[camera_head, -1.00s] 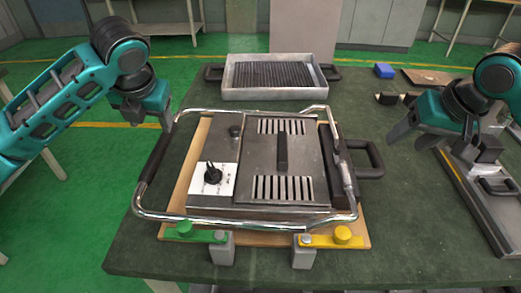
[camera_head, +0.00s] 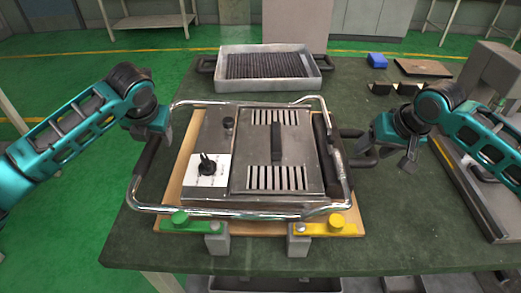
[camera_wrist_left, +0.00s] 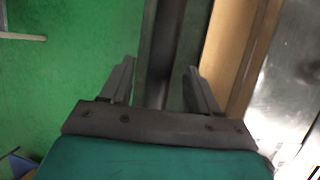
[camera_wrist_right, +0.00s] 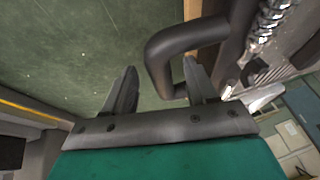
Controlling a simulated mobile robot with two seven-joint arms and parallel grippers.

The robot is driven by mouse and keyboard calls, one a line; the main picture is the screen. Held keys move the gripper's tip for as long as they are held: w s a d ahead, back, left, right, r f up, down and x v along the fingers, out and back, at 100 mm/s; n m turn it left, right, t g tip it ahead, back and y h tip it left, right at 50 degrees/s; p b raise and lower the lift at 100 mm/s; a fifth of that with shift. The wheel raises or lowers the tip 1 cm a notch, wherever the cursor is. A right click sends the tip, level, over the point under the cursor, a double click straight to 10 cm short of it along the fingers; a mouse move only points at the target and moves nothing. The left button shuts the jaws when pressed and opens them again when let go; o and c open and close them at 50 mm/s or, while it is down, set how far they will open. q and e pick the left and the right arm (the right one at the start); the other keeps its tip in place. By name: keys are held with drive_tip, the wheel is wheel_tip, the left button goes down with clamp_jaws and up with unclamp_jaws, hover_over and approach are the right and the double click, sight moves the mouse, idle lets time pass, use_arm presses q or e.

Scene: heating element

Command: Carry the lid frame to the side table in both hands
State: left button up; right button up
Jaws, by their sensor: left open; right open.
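The lid frame is a chrome tube loop (camera_head: 245,209) around a steel heating unit (camera_head: 272,150), with a black grip (camera_head: 148,157) on its left side and a dark bar (camera_head: 330,150) on its right. My left gripper (camera_head: 153,136) is open at the left grip. In the left wrist view its open fingers (camera_wrist_left: 158,75) stand either side of the dark grip (camera_wrist_left: 163,45). My right gripper (camera_head: 384,148) is open, right of the unit beside a black loop handle (camera_head: 363,160). In the right wrist view the open fingers (camera_wrist_right: 158,85) have that handle (camera_wrist_right: 172,45) near the right finger.
The unit rests on a wooden board (camera_head: 176,185) with a green clamp (camera_head: 180,219) and a yellow clamp (camera_head: 336,222) in front. A grey tray (camera_head: 268,82) with dark bars stands behind. Green tabletop (camera_head: 400,240) is clear at front right.

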use_arm(q)
drive_tip(key=shift+x, duration=1.2)
use_arm(e)
drive_tip(key=shift+x, duration=1.25)
use_arm(q)
clamp_jaws()
use_arm(e)
clamp_jaws()
drive_tip(key=shift+r, duration=0.1)
use_arm(q)
drive_tip(key=shift+w+r, duration=0.15)
drive_tip(key=shift+r, duration=0.25)
use_arm(e)
drive_tip(key=shift+w+r, duration=0.2)
drive_tip(key=shift+r, duration=0.15)
use_arm(q)
drive_tip(key=shift+w, duration=0.1)
use_arm(e)
drive_tip(key=shift+w, duration=0.1)
